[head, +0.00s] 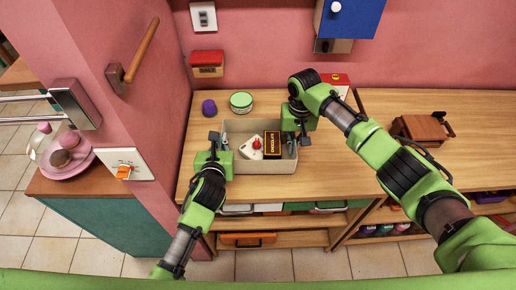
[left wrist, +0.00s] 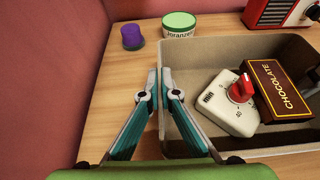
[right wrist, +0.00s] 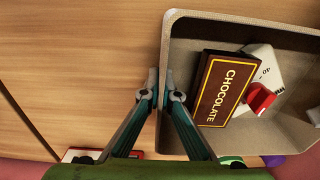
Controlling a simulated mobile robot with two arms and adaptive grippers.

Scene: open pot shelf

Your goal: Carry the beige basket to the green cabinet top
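The beige basket (head: 265,168) is on the wooden counter in the head view, holding a chocolate box (head: 272,144) and a white timer with a red knob (head: 251,148). My left gripper (head: 222,140) is at its left wall, with a finger on each side of the wall in the left wrist view (left wrist: 160,75). My right gripper (head: 298,136) pinches the opposite wall the same way, as the right wrist view (right wrist: 159,77) shows. I cannot tell whether the basket is lifted. The green cabinet (head: 95,222) with a brown top (head: 60,187) stands at the left.
A pink plate (head: 68,171) with cakes, partly under a glass dome, occupies part of the cabinet top. A purple cup (head: 209,107) and green-lidded jar (head: 241,102) stand behind the basket.

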